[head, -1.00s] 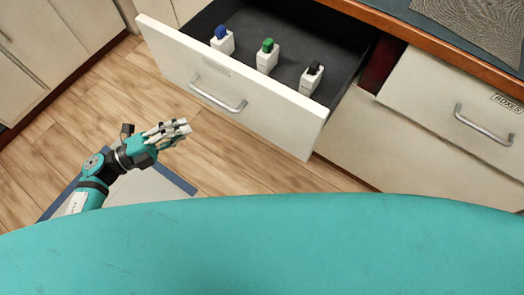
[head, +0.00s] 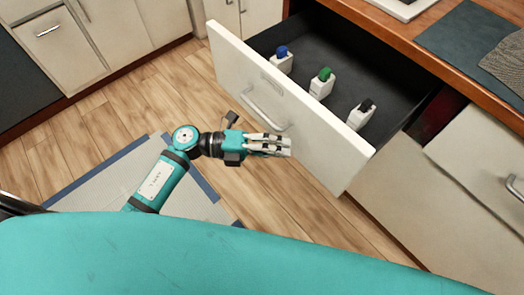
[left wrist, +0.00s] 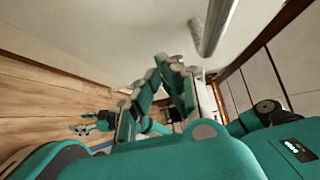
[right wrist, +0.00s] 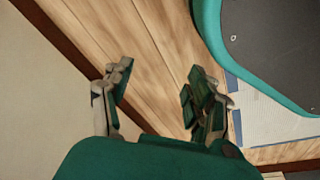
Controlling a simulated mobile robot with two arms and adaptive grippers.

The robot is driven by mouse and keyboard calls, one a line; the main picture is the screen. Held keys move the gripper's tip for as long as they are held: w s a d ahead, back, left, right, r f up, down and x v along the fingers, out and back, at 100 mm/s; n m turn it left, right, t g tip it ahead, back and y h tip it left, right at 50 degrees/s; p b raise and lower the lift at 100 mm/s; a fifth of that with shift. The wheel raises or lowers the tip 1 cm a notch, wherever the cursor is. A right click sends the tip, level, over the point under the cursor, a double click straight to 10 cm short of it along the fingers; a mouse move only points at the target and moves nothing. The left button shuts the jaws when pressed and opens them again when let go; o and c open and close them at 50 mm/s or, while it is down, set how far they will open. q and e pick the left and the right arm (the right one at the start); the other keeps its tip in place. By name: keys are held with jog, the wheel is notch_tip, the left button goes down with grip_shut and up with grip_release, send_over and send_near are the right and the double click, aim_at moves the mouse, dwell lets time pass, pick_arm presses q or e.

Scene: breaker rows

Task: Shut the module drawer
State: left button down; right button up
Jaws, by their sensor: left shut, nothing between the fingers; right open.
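The module drawer (head: 285,110) stands open in the head view, its white front pulled out from the cabinet. A metal bar handle (head: 263,108) is on the front, and it also shows large in the left wrist view (left wrist: 213,28). Inside are three white modules with a blue top (head: 281,60), a green top (head: 322,83) and a black top (head: 362,114). My left gripper (head: 288,146) is shut and empty, close in front of the drawer front, below the handle; I cannot tell if it touches. My right gripper (right wrist: 158,90) is open and empty over the wooden floor, out of the head view.
A wooden counter (head: 400,45) with a dark mat (head: 470,40) is above the drawer. Another drawer with a handle (head: 513,187) is at the right. White cabinets (head: 85,40) stand at the left. The wooden floor (head: 110,120) is clear there.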

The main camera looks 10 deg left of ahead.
pick_arm(q)
jog(key=shift+w+d, duration=0.3)
jog(key=shift+w, duration=0.1)
